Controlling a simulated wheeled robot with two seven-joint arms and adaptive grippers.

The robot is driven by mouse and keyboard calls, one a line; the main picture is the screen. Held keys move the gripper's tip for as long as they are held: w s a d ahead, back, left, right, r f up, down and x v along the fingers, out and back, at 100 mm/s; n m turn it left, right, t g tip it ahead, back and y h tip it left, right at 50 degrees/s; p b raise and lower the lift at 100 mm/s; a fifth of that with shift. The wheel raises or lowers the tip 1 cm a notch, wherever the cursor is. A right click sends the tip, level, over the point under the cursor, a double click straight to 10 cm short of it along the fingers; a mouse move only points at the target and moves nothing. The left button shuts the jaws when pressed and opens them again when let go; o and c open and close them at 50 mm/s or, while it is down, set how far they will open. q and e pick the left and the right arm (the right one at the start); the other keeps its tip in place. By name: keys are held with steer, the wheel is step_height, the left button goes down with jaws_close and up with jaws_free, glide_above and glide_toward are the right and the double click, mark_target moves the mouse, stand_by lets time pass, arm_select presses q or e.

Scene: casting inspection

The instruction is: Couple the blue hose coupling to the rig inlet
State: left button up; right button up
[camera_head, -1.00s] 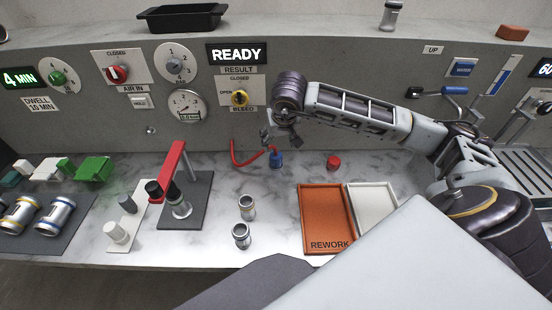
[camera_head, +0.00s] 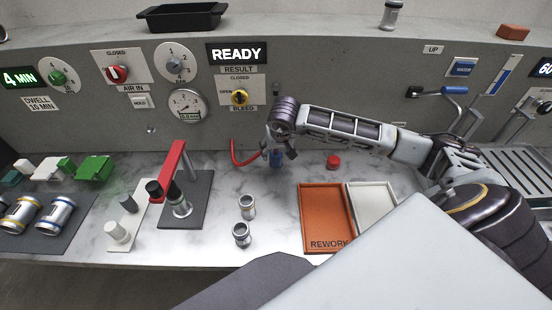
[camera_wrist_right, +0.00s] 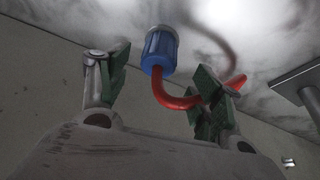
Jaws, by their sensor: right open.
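The blue hose coupling (camera_head: 277,159) stands on the marble bench near the back panel, with a red hose (camera_head: 241,156) beside it. My right gripper (camera_head: 279,148) is open just above and around the coupling in the head view. In the right wrist view the coupling (camera_wrist_right: 160,50) lies between and beyond the spread green-padded fingers (camera_wrist_right: 162,82), and the red hose curves past the right finger. I see no clear contact. The rig (camera_head: 186,158) has a red clamp arm over a metal casting (camera_head: 179,205) on a dark plate. I cannot make out its inlet. My left gripper is out of view.
An orange REWORK tray (camera_head: 325,217), a white tray (camera_head: 371,207) and a red cap (camera_head: 333,161) are to the right. A white plate with posts (camera_head: 118,233) is left of the rig.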

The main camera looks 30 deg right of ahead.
mark_target(276, 155)
steer(key=shift+w+f, duration=0.1)
steer(key=shift+f, duration=0.25)
steer(key=shift+w+d+f+p, duration=0.2)
steer(key=shift+f+p, duration=0.1)
steer(key=shift+f, duration=0.35)
steer(key=x, duration=0.2)
steer(key=shift+w+f, duration=0.1)
steer(key=shift+f, duration=0.2)
steer(key=shift+w+d+f, duration=0.1)
steer(key=shift+w+f, duration=0.05)
steer(key=shift+f, duration=0.15)
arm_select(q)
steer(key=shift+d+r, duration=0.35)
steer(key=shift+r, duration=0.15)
arm_select(e)
steer(key=c, duration=1.1)
steer(key=shift+r, duration=0.15)
